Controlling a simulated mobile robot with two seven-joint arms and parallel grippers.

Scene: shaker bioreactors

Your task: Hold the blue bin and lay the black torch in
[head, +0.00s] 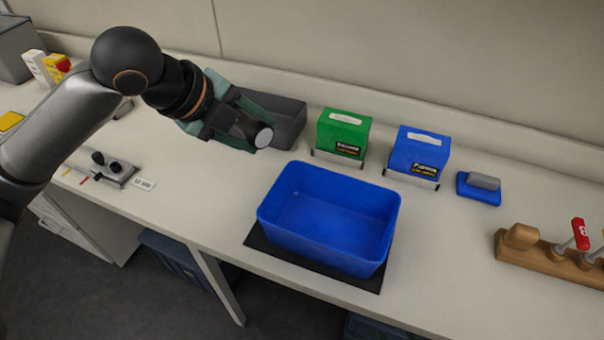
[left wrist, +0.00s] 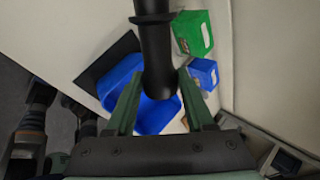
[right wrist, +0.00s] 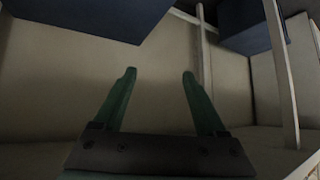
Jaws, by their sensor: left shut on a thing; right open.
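The blue bin (head: 328,218) is empty and stands upright on a black mat (head: 310,262) on the bench. My left gripper (head: 235,125) is shut on the black torch (head: 250,130) and holds it above the bench, up and left of the bin. In the left wrist view the torch (left wrist: 157,50) lies between the fingers (left wrist: 158,100), with the bin (left wrist: 150,112) partly hidden behind it. My right gripper (right wrist: 160,85) is open and empty in the right wrist view, below a dark blue box-like shape. It does not show in the head view.
A grey open bin (head: 283,122) is behind the torch. Green (head: 343,132) and blue (head: 418,150) boxes stand in holders behind the bin. A blue block with a grey top (head: 479,188) and a wooden tool rack (head: 552,258) are to the right. Bench between bin and rack is clear.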

